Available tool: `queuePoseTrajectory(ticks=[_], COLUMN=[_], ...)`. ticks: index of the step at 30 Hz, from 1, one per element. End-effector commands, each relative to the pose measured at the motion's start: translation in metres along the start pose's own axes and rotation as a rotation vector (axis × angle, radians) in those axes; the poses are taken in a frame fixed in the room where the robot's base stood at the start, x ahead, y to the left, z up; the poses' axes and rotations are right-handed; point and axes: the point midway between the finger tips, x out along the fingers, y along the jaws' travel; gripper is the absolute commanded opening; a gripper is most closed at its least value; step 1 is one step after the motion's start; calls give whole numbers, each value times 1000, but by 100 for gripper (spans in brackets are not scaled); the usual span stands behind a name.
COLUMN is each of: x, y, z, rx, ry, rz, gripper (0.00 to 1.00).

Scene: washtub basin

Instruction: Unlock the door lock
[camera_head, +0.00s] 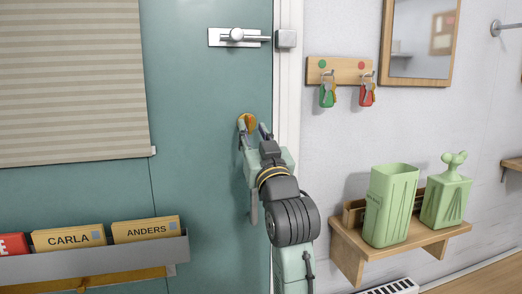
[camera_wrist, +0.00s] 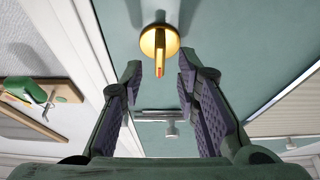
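The teal door (camera_head: 205,180) fills the left half of the head view. A round brass lock piece (camera_head: 246,122) sits on it near its right edge. In the wrist view the brass piece (camera_wrist: 160,44) shows a round plate with a narrow bar standing out towards me. A silver slide bolt (camera_head: 238,37) is mounted higher on the door, its rod reaching a catch on the frame. My gripper (camera_head: 254,134) is at the brass piece. In the wrist view my gripper (camera_wrist: 158,72) is open, with the bar between and just beyond the fingertips; I see no contact.
A wooden shelf (camera_head: 400,247) holds two green containers. A letter holder (camera_head: 110,261) is on the door at lower left.

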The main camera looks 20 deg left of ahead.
Motion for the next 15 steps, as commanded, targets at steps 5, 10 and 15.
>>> queuePoseTrajectory(ticks=[5, 10, 15], x=[-41, -73, -90], y=[1, 1, 0], z=[0, 0, 0], rx=[-1, -1, 0], ry=[1, 1, 0], rz=[2, 2, 0], gripper=[29, 29, 29])
